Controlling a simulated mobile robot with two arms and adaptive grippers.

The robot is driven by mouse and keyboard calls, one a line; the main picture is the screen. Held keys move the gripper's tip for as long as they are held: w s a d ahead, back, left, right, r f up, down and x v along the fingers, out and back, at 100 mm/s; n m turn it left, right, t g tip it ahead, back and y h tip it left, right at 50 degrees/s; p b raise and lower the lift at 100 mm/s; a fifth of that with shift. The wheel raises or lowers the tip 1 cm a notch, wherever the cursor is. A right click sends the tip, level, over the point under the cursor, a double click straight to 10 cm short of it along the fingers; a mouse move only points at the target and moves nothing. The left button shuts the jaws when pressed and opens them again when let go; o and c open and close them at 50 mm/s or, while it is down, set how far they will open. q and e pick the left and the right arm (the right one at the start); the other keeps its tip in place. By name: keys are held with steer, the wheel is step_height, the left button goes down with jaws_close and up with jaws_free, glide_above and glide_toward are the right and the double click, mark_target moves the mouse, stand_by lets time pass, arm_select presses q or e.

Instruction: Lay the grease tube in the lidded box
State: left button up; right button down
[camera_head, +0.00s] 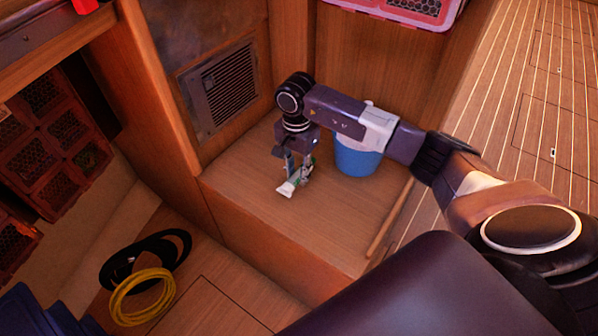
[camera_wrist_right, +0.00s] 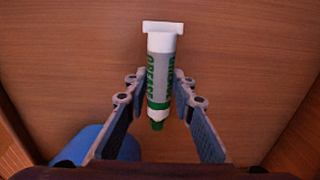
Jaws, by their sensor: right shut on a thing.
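The grease tube (camera_wrist_right: 160,75) is white, grey and green, with a white flat end and a green cap. In the right wrist view it lies between the two fingers of my right gripper (camera_wrist_right: 160,92), which is shut on it. In the head view the same gripper (camera_head: 298,178) points down over the wooden ledge (camera_head: 240,180), and the tube's white end (camera_head: 287,188) shows below the fingers. I cannot tell whether the tube touches the ledge. I cannot make out a lidded box for certain. My left gripper is not in view.
A blue container (camera_head: 357,160) stands on the ledge right of the gripper, partly behind my arm. Black and yellow coiled lines (camera_head: 143,290) lie on the lower level at left. A vent grille (camera_head: 222,88) is in the back wall. A pink crate (camera_head: 425,12) is at the top.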

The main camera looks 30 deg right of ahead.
steer(key=c, duration=1.6)
jaws_free()
